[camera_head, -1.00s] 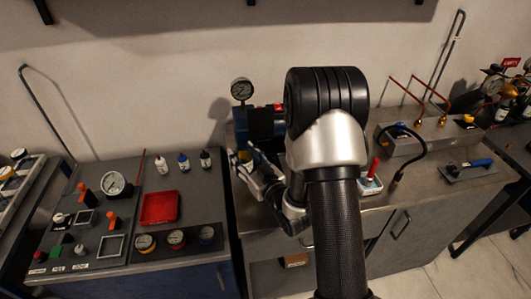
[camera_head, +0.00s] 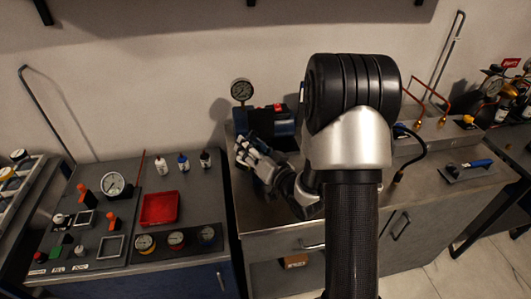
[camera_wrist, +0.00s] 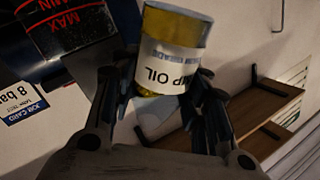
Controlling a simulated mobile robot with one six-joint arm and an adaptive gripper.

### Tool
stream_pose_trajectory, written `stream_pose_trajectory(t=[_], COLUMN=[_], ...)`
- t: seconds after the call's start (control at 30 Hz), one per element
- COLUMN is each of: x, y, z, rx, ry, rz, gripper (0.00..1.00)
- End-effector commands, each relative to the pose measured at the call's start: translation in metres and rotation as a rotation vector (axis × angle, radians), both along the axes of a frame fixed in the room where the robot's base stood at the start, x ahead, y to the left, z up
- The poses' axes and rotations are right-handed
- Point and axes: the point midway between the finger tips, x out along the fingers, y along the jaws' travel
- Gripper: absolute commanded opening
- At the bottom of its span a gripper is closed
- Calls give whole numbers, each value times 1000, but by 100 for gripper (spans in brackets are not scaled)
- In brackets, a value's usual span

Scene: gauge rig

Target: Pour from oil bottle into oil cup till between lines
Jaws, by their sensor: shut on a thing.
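The oil bottle (camera_wrist: 176,48), clear with yellow oil and a white label reading "OIL", is between the fingers of my gripper (camera_wrist: 163,92) in the wrist view. My gripper is shut on it. My gripper (camera_head: 250,150) shows in the head view in front of the blue pump, where I cannot make out the bottle. A dark part with red lines and the word MAX (camera_wrist: 68,22) is at the upper left of the wrist view, beside the bottle and apart from it in the picture. The oil level there and the bottle's mouth are not visible.
The blue pump (camera_head: 284,122) and a round gauge (camera_head: 241,90) stand behind my gripper. A job card (camera_wrist: 22,103) shows at left in the wrist view. The left bench holds a red tray (camera_head: 159,208) and small bottles. A trowel-like tool (camera_head: 467,170) lies on the right.

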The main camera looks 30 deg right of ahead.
Motion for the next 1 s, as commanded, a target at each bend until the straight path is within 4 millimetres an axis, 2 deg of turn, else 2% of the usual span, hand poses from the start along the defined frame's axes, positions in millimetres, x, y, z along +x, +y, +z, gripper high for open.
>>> stream_pose_trajectory(t=[0.03,0.2,0.87,1.0], x=[1,2,0,0], y=[-3,-8,-1,-1], z=[8,18,-1,5], rx=[27,117,547,605], ry=[1,28,135,149], rz=[-2,-2,-2,-1], gripper=[14,14,14,14])
